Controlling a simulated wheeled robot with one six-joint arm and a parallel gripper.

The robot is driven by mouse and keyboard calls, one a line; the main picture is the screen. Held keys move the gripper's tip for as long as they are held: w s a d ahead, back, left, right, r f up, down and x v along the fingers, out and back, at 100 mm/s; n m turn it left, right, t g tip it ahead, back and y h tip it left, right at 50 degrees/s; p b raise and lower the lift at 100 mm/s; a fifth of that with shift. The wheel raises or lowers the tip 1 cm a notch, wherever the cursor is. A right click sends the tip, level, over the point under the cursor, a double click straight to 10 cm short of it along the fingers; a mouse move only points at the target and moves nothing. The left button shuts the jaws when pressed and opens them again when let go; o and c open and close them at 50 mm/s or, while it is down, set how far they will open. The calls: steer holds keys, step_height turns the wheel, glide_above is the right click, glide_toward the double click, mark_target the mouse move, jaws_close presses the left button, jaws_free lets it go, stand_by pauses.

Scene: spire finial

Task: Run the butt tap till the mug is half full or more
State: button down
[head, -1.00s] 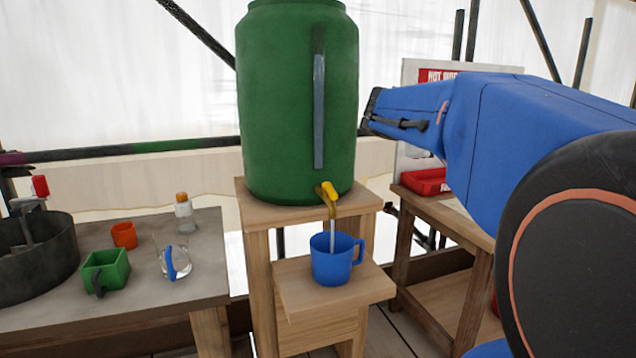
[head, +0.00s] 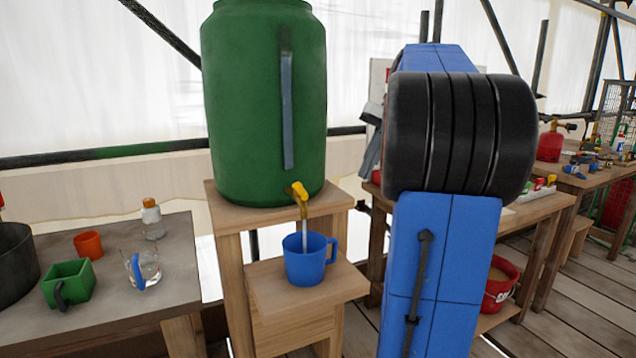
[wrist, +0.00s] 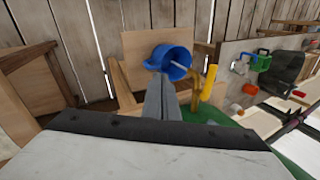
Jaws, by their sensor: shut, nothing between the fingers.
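The green butt (head: 262,110) stands on a wooden stand, with a blue-grey level strip up its front. Its yellow tap (head: 300,193) sits low on the front, and a thin stream runs from it into the blue mug (head: 306,262). The mug stands upright on the lower step, handle to the right. I cannot tell its water level. In the wrist view the mug (wrist: 166,60) and tap (wrist: 208,84) lie beyond my gripper (wrist: 168,84). My gripper is shut and empty, and apart from the tap. In the head view my arm mostly hides it.
A grey table (head: 120,308) at left holds a green square cup (head: 68,282), an orange cup (head: 88,244), a glass with a blue handle (head: 144,268) and a small bottle (head: 152,220). A red bucket (head: 500,284) and workbenches stand at right.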

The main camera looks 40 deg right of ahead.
step_height(320, 180, up, 5)
steer(key=w+a+t+y, duration=0.1)
steer(key=w+a+y, duration=0.1)
steer(key=y, duration=0.1)
glide_toward(301, 190)
step_height(301, 190, down, 6)
steer(key=a, duration=0.2)
steer(key=shift+w+n, duration=0.3)
steer(key=shift+r, duration=0.1)
